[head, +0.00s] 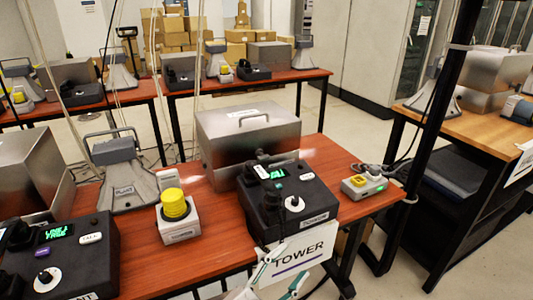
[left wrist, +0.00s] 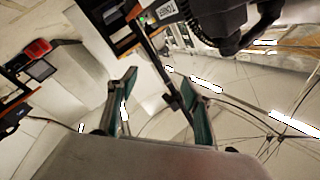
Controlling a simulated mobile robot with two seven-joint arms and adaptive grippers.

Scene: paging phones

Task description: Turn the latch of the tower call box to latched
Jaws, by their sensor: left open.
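The tower call box (head: 318,206) is a black box with a lit green screen, at the right end of the red-brown table in the head view. A dark knob on a white disc (head: 295,204) is on its top; which way it points is too small to tell. A black handset (head: 270,207) is at its left side. My left gripper (head: 284,265) is open and empty, low in front of the box, by the TOWER sign (head: 305,251). In the left wrist view its fingers (left wrist: 160,88) are apart with nothing between them. My right gripper is out of view.
A metal case (head: 250,138) stands behind the box. A yellow-button unit (head: 177,215) and a similar black call box (head: 70,262) are to the left. A small grey switch unit (head: 364,186) lies to the right, near a dark post (head: 440,95).

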